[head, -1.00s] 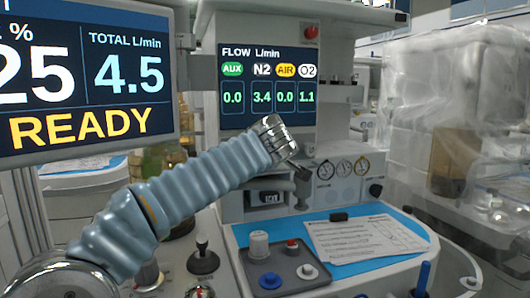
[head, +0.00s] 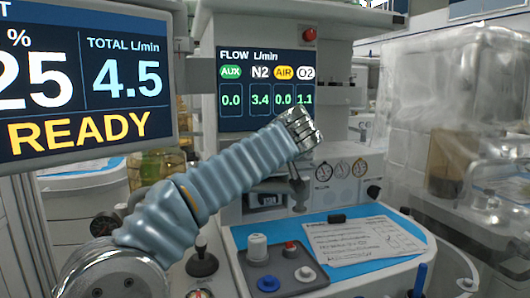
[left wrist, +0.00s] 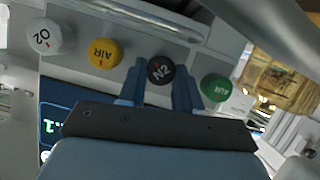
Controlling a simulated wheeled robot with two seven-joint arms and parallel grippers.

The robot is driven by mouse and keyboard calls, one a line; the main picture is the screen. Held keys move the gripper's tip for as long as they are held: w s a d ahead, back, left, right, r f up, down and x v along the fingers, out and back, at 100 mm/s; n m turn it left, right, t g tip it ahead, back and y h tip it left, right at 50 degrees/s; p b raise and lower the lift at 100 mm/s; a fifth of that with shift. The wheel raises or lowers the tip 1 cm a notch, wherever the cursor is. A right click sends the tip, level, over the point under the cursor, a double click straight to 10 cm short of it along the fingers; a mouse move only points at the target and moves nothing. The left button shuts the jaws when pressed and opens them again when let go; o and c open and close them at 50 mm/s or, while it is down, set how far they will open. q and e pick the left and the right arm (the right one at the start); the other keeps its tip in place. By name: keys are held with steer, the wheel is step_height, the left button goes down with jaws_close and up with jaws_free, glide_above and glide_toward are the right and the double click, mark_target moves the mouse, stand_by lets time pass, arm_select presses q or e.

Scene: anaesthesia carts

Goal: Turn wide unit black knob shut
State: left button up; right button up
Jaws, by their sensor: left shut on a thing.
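The black N2 knob (left wrist: 160,70) sits in a row on the unit's panel in the left wrist view. My left gripper (left wrist: 158,86) has one blue finger on each side of it and is shut on it. The knob's face and "N2" label show between the fingertips. The flow display (head: 266,88) reads N2 3.4. My right gripper is not in view.
Beside the black knob are the yellow AIR knob (left wrist: 104,52), white O2 knob (left wrist: 50,37) and green AUX knob (left wrist: 216,87). Below the panel, a worktop holds a grey tray (head: 300,287) and a paper sheet (head: 365,240). A large monitor (head: 85,75) stands at left.

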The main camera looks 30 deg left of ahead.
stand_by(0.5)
arm_select(q)
steer(key=o, duration=1)
steer(key=shift+o, duration=0.2)
steer(key=b+v, duration=0.1)
steer(key=v, duration=1.3)
steer(key=shift+w, duration=0.1)
